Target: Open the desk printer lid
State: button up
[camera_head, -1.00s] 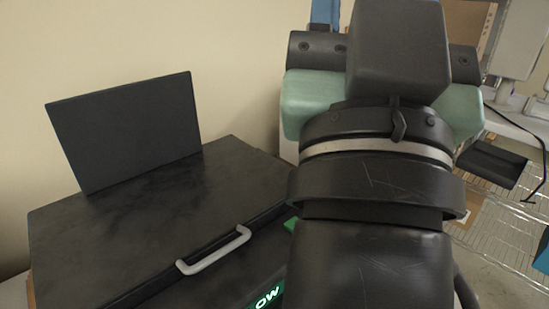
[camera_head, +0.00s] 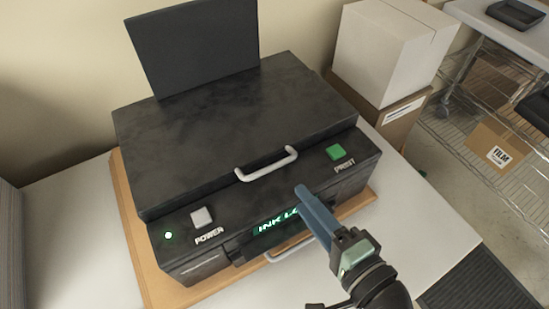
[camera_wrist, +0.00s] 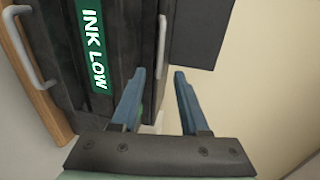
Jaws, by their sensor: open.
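The black desk printer (camera_head: 190,262) has a flat black lid (camera_head: 230,115), which lies down on its body. A light grey lid handle (camera_head: 267,166) sits at the lid's front edge. It also shows in the wrist view (camera_wrist: 162,35). My gripper (camera_head: 303,194) is in front of the printer, just right of and nearer than the handle. In the wrist view my gripper (camera_wrist: 160,73) has its two blue fingers apart, with nothing between them and the handle just beyond the tips. The exact gap to the handle cannot be told.
An upright dark panel (camera_head: 195,45) stands at the printer's back. On its front are a green PRINT button (camera_head: 336,152), a POWER button (camera_head: 202,217) and a lit INK LOW display (camera_head: 277,222). A lower grey handle (camera_head: 290,252) is below. A white box (camera_head: 385,50) stands behind right.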

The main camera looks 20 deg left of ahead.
aim_at(274, 164)
jog(key=p+x, duration=0.3)
jog(key=x, duration=0.8)
jog(key=shift+w+a+r, duration=0.1)
jog(key=shift+a, duration=0.05)
grip_shut()
dwell(0.9)
